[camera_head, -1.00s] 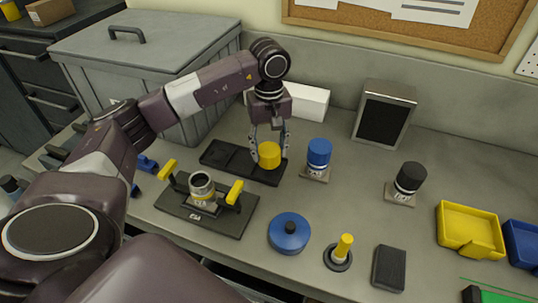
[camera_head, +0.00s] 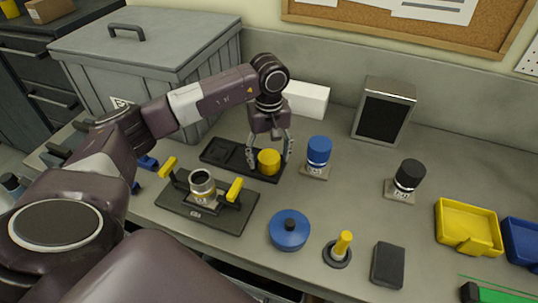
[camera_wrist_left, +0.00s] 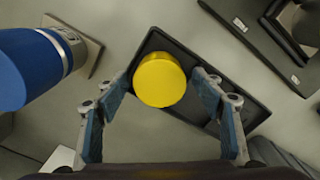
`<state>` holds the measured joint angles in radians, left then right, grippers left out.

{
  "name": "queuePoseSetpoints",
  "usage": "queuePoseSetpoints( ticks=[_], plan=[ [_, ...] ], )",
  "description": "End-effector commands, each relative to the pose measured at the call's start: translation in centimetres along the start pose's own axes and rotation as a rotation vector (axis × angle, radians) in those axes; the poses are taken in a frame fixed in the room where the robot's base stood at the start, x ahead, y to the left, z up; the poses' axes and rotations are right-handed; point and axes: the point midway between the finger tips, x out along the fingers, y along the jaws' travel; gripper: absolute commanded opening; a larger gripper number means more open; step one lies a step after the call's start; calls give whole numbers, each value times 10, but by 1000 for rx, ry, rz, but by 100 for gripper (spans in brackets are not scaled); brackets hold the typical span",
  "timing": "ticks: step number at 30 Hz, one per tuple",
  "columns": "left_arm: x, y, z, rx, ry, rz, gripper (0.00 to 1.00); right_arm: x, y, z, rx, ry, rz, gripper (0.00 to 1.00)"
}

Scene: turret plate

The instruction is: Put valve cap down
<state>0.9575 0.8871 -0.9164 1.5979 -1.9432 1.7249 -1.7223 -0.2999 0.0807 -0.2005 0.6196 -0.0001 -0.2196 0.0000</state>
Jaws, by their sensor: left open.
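The yellow valve cap (camera_head: 269,161) sits at the right end of a black tray (camera_head: 222,153). It also shows in the left wrist view (camera_wrist_left: 160,80), upright in the tray (camera_wrist_left: 197,108). My left gripper (camera_head: 269,158) is around the cap from above, with its fingers spread. In the left wrist view the fingers (camera_wrist_left: 163,100) stand apart on both sides of the cap, with gaps showing. My right gripper is not in view.
A blue-capped valve (camera_head: 318,158) stands close to the right of the tray. A fixture with yellow handles (camera_head: 205,205) is in front. A blue round lid (camera_head: 289,230), a yellow peg (camera_head: 342,246) and a black-capped valve (camera_head: 408,180) stand further right.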

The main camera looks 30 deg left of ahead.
Motion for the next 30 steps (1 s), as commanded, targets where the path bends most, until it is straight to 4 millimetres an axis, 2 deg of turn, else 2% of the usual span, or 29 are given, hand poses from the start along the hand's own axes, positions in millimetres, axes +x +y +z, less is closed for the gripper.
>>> queuePoseSetpoints(
  ticks=[6,8,15,21,25,30],
  plan=[
    [-8,0,0,0,0,1,62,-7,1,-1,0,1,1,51],
    [-13,1,-1,0,2,3,62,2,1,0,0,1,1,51],
    [-64,2,-1,0,5,6,62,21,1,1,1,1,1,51],
    [-104,1,-1,0,2,4,62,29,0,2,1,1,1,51],
    [-118,0,0,0,1,1,62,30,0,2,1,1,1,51],
    [-124,0,0,0,0,0,62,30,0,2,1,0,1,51]
  ],
)
